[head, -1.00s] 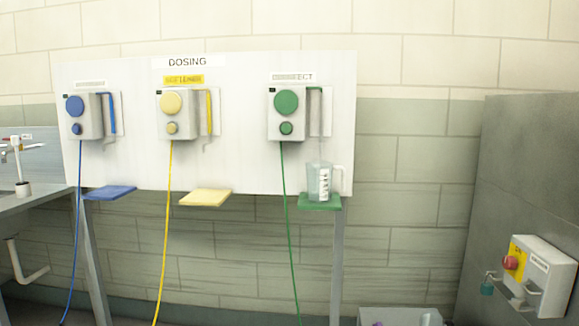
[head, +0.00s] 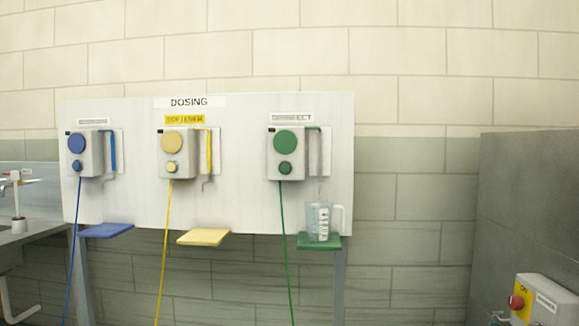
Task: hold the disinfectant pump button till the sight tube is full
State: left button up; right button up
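The disinfectant pump (head: 301,153) is the right one of three on the white dosing board. It has a large green round button (head: 285,141) and a smaller green one (head: 285,168) below it. A clear measuring jug (head: 319,221) with a white scale stands upright on the green shelf (head: 332,242) under the pump's spout. Neither of my grippers is in view.
A blue pump (head: 93,154) and a yellow softener pump (head: 178,154) hang to the left, with a blue shelf (head: 106,230) and a yellow shelf (head: 203,236) below. A grey partition (head: 525,205) and a box with a red button (head: 517,302) stand right. A sink counter (head: 40,238) is left.

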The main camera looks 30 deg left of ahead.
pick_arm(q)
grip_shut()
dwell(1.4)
